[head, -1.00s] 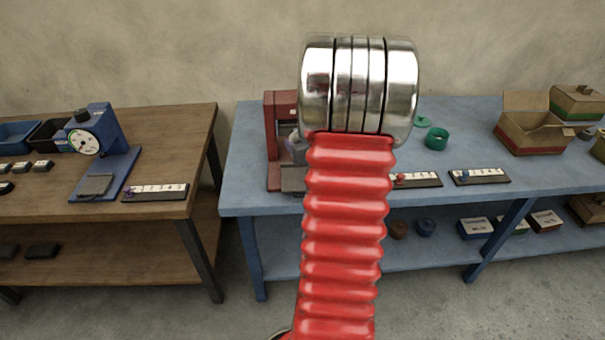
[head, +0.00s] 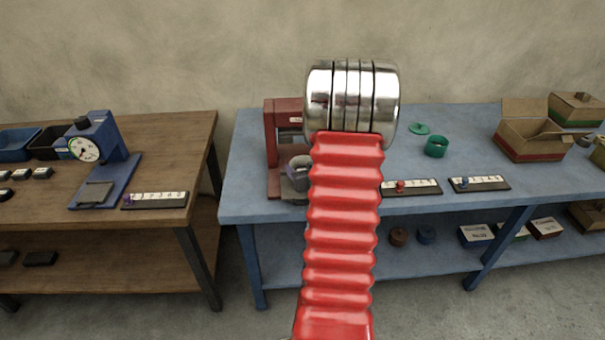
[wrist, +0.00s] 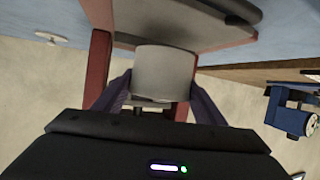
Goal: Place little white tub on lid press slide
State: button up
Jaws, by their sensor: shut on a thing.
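In the wrist view, the little white tub (wrist: 164,68) sits between the two dark fingers of my gripper (wrist: 162,84), which is shut on it. The red lid press (head: 271,150) stands at the left end of the blue table in the head view. Its red frame (wrist: 97,66) also shows around the tub in the wrist view, so my gripper is close to the press. A grey surface shows beyond the tub; I cannot tell whether the tub touches it.
The blue table (head: 245,208) holds a green ring (head: 436,146), a green disc (head: 419,128), marker strips (head: 411,187) and an open carton (head: 530,138). A wooden table (head: 180,205) with a blue dial device (head: 95,150) stands left, across a gap.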

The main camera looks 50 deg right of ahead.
jog(key=shift+f, duration=1.3)
jog(key=o, duration=1)
jog(key=shift+f, duration=0.1)
jog(key=shift+o, duration=0.2)
jog(key=shift+s+a+r, duration=0.3)
jog(key=shift+s+r, duration=0.1)
jog(key=shift+s, duration=0.1)
jog(key=v, duration=1)
jog(key=shift+s+a+r, duration=0.15)
jog(key=shift+s+a, duration=0.05)
jog(key=shift+s, duration=0.1)
